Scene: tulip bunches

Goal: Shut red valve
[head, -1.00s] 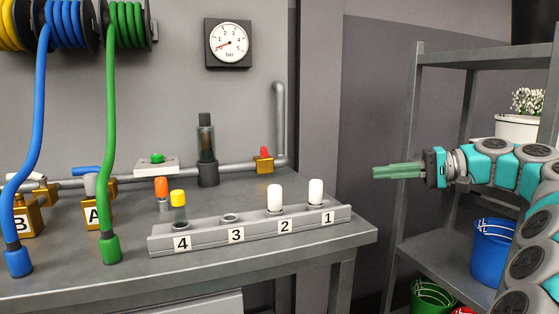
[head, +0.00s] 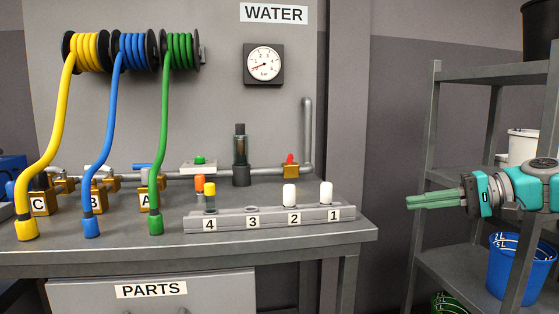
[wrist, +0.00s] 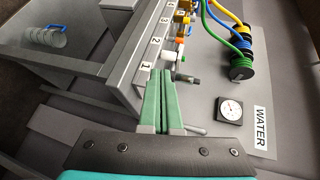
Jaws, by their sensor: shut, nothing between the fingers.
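The red valve (head: 290,167) is a small brass block with a red handle on the grey pipe, at the back right of the bench. Its handle appears to stand up from the block; its exact angle is too small to tell. I cannot make the valve out in the wrist view. My gripper (head: 408,202) is to the right of the bench and of the valve, well apart from both, in front of the shelf rack. Its green fingers point left and are together, empty. They also show in the wrist view (wrist: 161,72).
The bench (head: 290,238) carries a numbered rack (head: 265,221) with white-capped pieces at 1 and 2. A pressure gauge (head: 263,64) hangs above. Yellow, blue and green hoses hang at left. A shelf rack (head: 429,130) with a blue bucket (head: 512,265) stands at right.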

